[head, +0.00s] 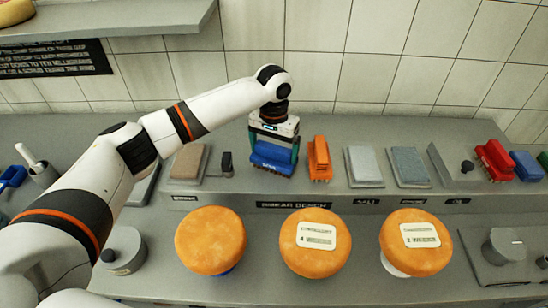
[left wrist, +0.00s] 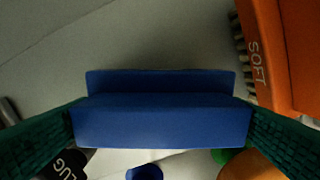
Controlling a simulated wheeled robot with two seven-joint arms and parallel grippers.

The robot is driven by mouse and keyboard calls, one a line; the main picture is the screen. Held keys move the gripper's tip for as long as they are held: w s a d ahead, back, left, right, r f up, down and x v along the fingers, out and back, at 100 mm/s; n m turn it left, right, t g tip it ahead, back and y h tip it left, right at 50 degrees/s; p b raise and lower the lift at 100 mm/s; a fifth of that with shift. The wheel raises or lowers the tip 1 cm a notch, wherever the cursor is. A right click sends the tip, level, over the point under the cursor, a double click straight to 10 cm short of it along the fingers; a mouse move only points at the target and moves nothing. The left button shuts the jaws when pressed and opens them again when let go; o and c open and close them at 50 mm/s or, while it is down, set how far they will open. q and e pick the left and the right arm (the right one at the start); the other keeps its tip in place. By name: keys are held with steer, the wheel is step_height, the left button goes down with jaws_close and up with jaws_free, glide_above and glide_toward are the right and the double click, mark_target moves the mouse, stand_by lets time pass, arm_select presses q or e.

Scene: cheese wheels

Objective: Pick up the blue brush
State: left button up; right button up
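The blue brush (head: 272,158) is on the grey raised bench near its back, left of the orange brush (head: 319,160). My left gripper (head: 273,145) points straight down over it. In the left wrist view the blue brush (left wrist: 162,122) fills the gap between the two green finger pads of my left gripper (left wrist: 162,115). The pads meet both ends of the brush, so the gripper looks shut on it. Whether the brush touches the bench or is slightly raised, I cannot tell. My right gripper is in neither view.
The orange brush stands close on the right; it also shows in the left wrist view (left wrist: 285,55). A tan block (head: 190,161) lies to the left. A red brush (head: 495,160) and another blue object (head: 527,165) are far right. Orange cheese wheels (head: 210,240) stand in front.

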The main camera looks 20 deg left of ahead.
mark_target(274, 147)
arm_select(q)
steer(key=c, duration=0.6)
steer(key=shift+r, duration=0.1)
steer(key=shift+c, duration=0.2)
step_height(274, 147, up, 9)
steer(key=shift+r+b, duration=0.1)
steer(key=shift+b, duration=1.1)
steer(key=shift+r, duration=0.35)
steer(key=o, duration=0.4)
steer(key=shift+c, duration=0.9)
